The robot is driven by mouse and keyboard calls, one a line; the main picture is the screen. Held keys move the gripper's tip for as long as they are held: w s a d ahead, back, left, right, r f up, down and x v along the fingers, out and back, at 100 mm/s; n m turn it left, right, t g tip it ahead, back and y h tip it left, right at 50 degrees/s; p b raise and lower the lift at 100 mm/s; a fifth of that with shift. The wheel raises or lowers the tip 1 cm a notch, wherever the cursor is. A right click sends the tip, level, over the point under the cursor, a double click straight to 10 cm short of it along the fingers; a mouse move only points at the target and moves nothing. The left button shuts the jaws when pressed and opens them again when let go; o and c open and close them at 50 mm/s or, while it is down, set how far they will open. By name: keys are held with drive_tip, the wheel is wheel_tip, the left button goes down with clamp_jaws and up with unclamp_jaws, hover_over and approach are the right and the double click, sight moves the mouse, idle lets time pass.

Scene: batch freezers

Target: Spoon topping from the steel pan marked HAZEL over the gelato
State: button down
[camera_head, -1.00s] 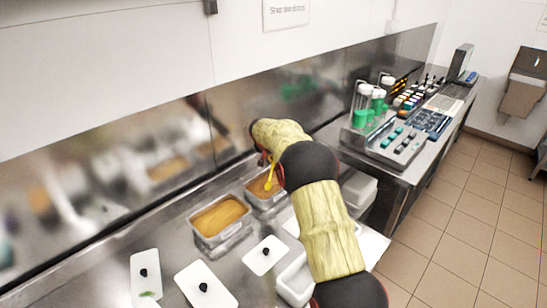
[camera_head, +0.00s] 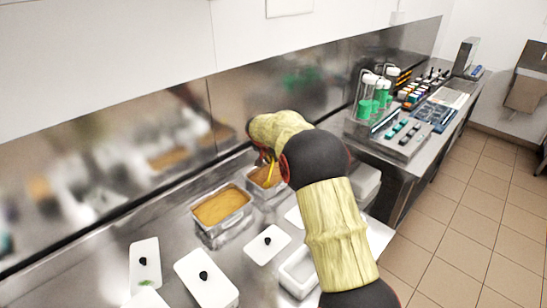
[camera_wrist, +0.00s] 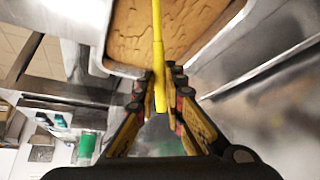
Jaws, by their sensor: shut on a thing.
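My gripper (camera_wrist: 160,85) is shut on the yellow handle of a spoon (camera_wrist: 157,45) in the wrist view. The handle runs up over a steel pan (camera_wrist: 121,69) of brown, rough-topped filling; the spoon's bowl is out of sight. No HAZEL marking is readable on either pan. I cannot make out any gelato.
Several white lids with black knobs (camera_head: 206,284) lie on the steel counter in front of the pans. An open white tub (camera_head: 300,284) stands beside my arm. A steel backsplash (camera_head: 180,140) closes the back. Green-filled dispensers (camera_head: 366,108) stand on the right counter.

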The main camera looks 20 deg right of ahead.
drive_tip(key=shift+s+a, duration=0.4)
drive_tip(key=shift+s, duration=0.05)
drive_tip(key=shift+r, duration=0.1)
drive_tip(key=shift+w+d+p, duration=0.15)
drive_tip(key=shift+p, duration=0.95)
drive_tip(key=p, duration=0.3)
drive_tip(key=shift+w+d+f+g+y+p, duration=0.2)
drive_tip(key=shift+f+g+y+p, duration=0.1)
drive_tip(key=shift+g+y, duration=0.1)
drive_tip(key=shift+w+d+r+p, duration=0.15)
drive_tip(key=shift+w+r+p, duration=0.1)
drive_tip(key=shift+r+p, duration=0.4)
drive_tip(key=shift+w+d+r+p, duration=0.2)
drive_tip(key=shift+r+p, duration=0.15)
drive_tip(key=shift+r, duration=0.6)
drive_tip(key=shift+w+d+r+p, duration=0.15)
drive_tip(key=shift+w+r+p, duration=0.1)
drive_tip(key=shift+r+p, duration=0.4)
drive_tip(key=shift+w+d+r+p, duration=0.1)
drive_tip(key=shift+r+p, duration=0.15)
drive_tip(key=shift+p, duration=0.2)
drive_tip(key=w+g+p, duration=0.1)
drive_tip(key=p, duration=0.4)
drive_tip(key=d+g+y+p, duration=0.1)
drive_tip(key=p, duration=0.4)
drive_tip(key=shift+w+d+r+y, duration=0.1)
drive_tip(key=shift+w+d+y, duration=0.1)
drive_tip(key=shift+w+y, duration=0.15)
drive_tip(key=shift+w+p, duration=0.1)
drive_tip(key=shift+p, duration=0.4)
